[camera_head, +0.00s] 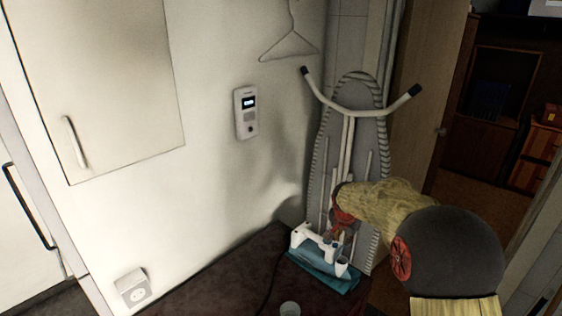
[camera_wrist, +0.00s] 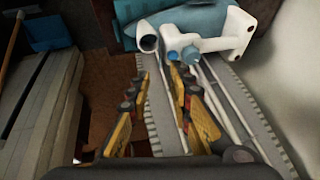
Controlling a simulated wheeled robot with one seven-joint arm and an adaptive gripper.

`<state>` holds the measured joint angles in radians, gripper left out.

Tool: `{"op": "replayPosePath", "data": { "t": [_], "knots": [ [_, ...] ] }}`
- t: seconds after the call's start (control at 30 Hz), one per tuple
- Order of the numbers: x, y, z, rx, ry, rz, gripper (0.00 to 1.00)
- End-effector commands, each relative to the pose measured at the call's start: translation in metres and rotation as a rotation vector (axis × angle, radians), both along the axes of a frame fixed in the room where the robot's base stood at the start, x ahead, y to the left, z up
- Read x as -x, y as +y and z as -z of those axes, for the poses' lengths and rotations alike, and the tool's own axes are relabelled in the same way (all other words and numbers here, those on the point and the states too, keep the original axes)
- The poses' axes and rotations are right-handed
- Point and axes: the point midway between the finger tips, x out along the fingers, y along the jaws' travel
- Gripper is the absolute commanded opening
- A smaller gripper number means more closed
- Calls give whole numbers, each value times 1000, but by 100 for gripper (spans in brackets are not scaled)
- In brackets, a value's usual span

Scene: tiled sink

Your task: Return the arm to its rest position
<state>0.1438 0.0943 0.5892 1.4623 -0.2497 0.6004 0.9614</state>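My arm reaches in from the lower right in the head view, with my gripper (camera_head: 342,228) small and partly hidden above the far end of the counter. In the wrist view my gripper (camera_wrist: 160,76) shows two yellow fingers with dark pads, spread apart. Nothing is between them; the ironing board shows through the gap. The white object (camera_wrist: 222,42) and the teal item (camera_wrist: 180,20) also show just beyond the fingertips in the wrist view.
An ironing board (camera_head: 335,125) leans upright behind my gripper, close to it. The dark counter (camera_head: 235,270) holds a small cup (camera_head: 290,308). A wall device (camera_head: 246,112), a hanger (camera_head: 290,46) and a cabinet (camera_head: 110,80) are on the left wall. A doorway opens at right.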

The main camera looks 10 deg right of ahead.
Motion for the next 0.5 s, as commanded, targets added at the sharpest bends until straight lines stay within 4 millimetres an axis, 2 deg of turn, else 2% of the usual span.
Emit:
{"op": "replayPosePath", "data": {
  "t": [0.17, 0.27, 0.33, 0.5],
  "knots": [
    [8, 1, 5, 36, 49, -102, 21],
    [34, 6, 25, 48, 135, -190, 21],
    [56, 11, 31, 51, 189, -253, 21],
    [112, 27, 16, 58, 271, -406, 21]
  ]
}}
